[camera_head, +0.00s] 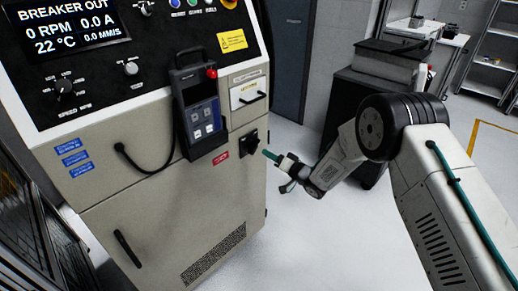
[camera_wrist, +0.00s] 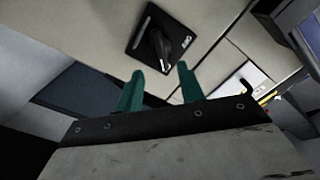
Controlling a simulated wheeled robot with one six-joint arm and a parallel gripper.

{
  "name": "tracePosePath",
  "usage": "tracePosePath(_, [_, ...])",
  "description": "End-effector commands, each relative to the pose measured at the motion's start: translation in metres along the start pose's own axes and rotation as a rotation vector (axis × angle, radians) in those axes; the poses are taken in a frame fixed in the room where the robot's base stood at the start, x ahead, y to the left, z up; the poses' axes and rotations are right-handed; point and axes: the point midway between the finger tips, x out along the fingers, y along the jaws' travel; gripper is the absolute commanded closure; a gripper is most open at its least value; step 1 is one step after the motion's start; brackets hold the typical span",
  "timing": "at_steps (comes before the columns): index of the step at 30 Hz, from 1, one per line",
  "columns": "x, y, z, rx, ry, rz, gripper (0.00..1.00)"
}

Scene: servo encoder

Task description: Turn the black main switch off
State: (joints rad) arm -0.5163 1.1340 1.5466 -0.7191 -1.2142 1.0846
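The black main switch (camera_head: 249,142) is on the front of the beige cabinet, near its right edge. In the wrist view the switch (camera_wrist: 147,38) is a square black plate with a raised dark handle and white lettering too small to read surely. The handle's long side runs toward my gripper. My gripper (camera_wrist: 160,71) is open, its two green fingers apart with nothing between them. The fingertips are just short of the switch, with the handle's near end lying ahead of the gap. In the head view my gripper (camera_head: 270,155) is just right of the switch; its fingers overlap there.
The cabinet (camera_head: 160,215) display (camera_head: 68,27) reads BREAKER OUT, 0 RPM and 0.0 A. A handheld pendant (camera_head: 202,115) with a red button hangs left of the switch. A drawer (camera_head: 248,93) with a black handle is above it. A dark cart (camera_head: 365,85) stands behind my arm.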

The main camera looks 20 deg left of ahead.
Motion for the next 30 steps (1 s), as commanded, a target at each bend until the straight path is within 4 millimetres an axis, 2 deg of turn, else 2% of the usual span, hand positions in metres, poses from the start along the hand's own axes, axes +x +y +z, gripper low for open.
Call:
tracePosePath(6, [0.036, -0.001, 0.000, -0.002, 0.001, -0.001, 0.62])
tracePosePath(12, [0.060, 0.000, -0.001, -0.002, 0.001, 0.002, 0.62])
tracePosePath(16, [0.068, 0.000, -0.001, -0.002, 0.001, 0.002, 0.62])
tracePosePath(23, [0.068, 0.000, -0.002, -0.002, 0.001, 0.003, 0.62])
tracePosePath(26, [0.068, 0.000, -0.002, -0.002, 0.002, 0.003, 0.84])
tracePosePath(27, [0.068, 0.000, -0.002, -0.002, 0.002, 0.003, 0.95])
tracePosePath(28, [0.068, 0.000, -0.002, -0.002, 0.002, 0.003, 1.00])
tracePosePath(30, [0.068, 0.000, -0.002, -0.002, 0.002, 0.004, 1.00])
